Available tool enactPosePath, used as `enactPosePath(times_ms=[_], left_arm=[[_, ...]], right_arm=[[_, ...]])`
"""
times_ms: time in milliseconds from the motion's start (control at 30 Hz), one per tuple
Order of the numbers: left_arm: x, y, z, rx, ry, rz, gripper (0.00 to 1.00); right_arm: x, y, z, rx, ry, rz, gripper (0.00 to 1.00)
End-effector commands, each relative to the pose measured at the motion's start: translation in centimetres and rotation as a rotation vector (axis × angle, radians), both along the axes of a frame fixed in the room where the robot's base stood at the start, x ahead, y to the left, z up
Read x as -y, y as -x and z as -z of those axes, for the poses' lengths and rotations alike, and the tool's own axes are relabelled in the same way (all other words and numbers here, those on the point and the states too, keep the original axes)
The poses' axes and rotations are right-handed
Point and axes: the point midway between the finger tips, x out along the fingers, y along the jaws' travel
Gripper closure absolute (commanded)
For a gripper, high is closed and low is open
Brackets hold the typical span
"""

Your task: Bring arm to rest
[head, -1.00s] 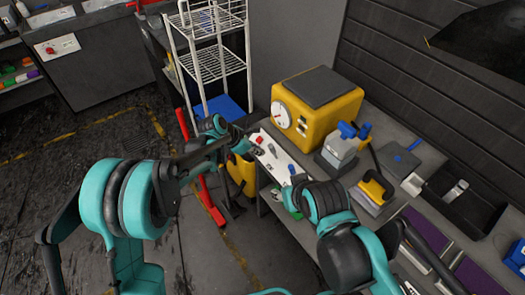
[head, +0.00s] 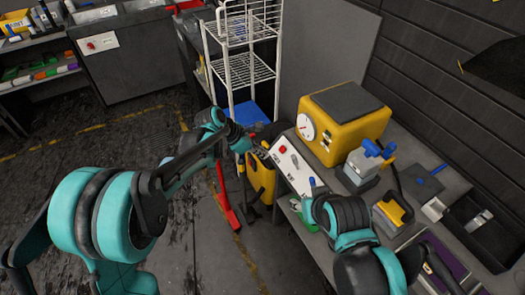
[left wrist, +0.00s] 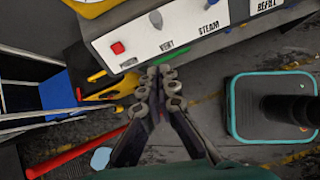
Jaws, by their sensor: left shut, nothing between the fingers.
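My left arm comes in from the left in the head view and reaches toward the near corner of the bench. Its dark gripper (head: 257,128) is small there, just left of the white control panel (head: 292,166). In the left wrist view the gripper (left wrist: 160,78) has its fingers together with nothing between them. The fingertips appear just below the white panel (left wrist: 180,30), which has a red button and a silver knob; contact cannot be told. My right arm's links show at the lower right of the head view, but its gripper does not show.
A yellow machine with a gauge (head: 340,118) stands on the bench behind the panel. A grey-and-blue tool (head: 362,166) and a black tray (head: 474,222) lie to the right. A white wire rack (head: 243,65) stands behind my left gripper. Open floor lies left.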

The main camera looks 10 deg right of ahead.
Motion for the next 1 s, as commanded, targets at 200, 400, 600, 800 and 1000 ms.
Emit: enactPosePath(times_ms=[200,400,600,800,1000], left_arm=[[0.0,0.0,0.0,0.001,0.000,0.001,1.00],[-2.4,1.3,-1.4,0.105,-0.060,0.077,1.00],[-9.2,5.7,-4.0,0.380,-0.265,0.325,1.00],[-16.1,11.5,-4.9,0.620,-0.532,0.641,1.00],[-21.9,17.7,-3.6,0.779,-0.814,0.994,1.00]], right_arm=[[0.0,0.0,0.0,0.000,0.000,0.000,0.54],[0.0,0.0,0.5,0.000,0.000,0.000,0.54],[0.0,0.0,1.7,0.000,0.000,0.000,0.54],[0.0,0.0,2.8,0.000,0.000,0.000,0.54],[0.0,0.0,4.0,0.000,0.000,0.000,0.54]])
